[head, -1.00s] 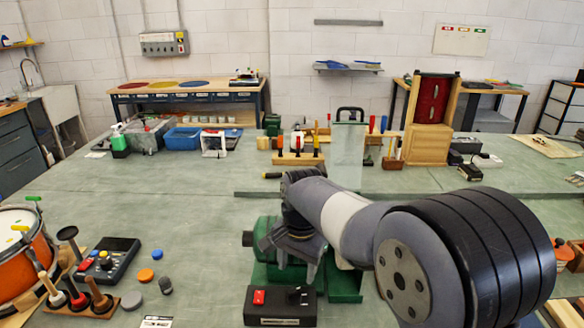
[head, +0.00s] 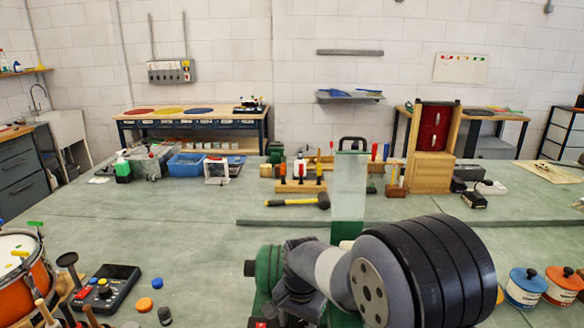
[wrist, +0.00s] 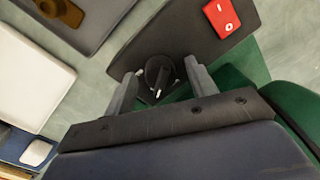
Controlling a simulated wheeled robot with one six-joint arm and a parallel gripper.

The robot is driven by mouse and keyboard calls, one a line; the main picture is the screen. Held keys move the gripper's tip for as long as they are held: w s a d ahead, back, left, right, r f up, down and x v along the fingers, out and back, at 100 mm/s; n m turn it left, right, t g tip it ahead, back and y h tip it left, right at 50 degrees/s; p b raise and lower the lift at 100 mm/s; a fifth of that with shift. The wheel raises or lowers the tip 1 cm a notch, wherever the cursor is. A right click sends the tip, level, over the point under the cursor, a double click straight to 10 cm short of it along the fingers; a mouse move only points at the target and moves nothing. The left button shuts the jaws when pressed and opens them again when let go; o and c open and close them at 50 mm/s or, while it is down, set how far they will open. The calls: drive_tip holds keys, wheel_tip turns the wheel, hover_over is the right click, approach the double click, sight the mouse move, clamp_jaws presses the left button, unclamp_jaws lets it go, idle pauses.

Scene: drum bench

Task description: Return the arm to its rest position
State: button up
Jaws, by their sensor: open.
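My arm (head: 355,275) reaches in from the lower right of the head view, its wrist end low in the picture. My gripper (wrist: 158,85) shows in the wrist view with its two fingers spread apart. Nothing is held between the fingers. Beyond them is a dark control box with a round black knob (wrist: 158,72) and a red rocker switch (wrist: 222,16); I cannot tell the exact gap. In the head view the gripper's fingertips are hidden at the lower edge. A green machine (head: 266,268) stands just left of my arm.
A yellow-handled hammer (head: 300,202) lies mid-bench, beside an upright clear panel (head: 350,187). An orange drum (head: 22,272) and a dark mixer-like device (head: 105,287) are at left. Two lidded tins (head: 525,287) are at right. The left-middle of the green bench (head: 150,215) is clear.

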drive_tip(key=shift+r, duration=0.1)
drive_tip(key=shift+r+m, duration=0.25)
drive_tip(key=shift+m, duration=0.05)
wheel_tip(320, 180, up, 10)
wheel_tip(320, 180, down, 11)
drive_tip(key=shift+f, duration=0.1)
drive_tip(key=shift+r+n, duration=0.2)
drive_tip(key=shift+n, duration=0.2)
drive_tip(key=n, duration=0.5)
drive_tip(key=shift+b, duration=0.4)
drive_tip(key=n+b, duration=0.1)
drive_tip(key=n, duration=0.5)
drive_tip(key=shift+w+n+g, duration=0.1)
drive_tip(key=shift+n+g, duration=0.2)
wheel_tip(320, 180, up, 11)
drive_tip(key=shift+w+d, duration=0.15)
drive_tip(key=shift+d, duration=0.15)
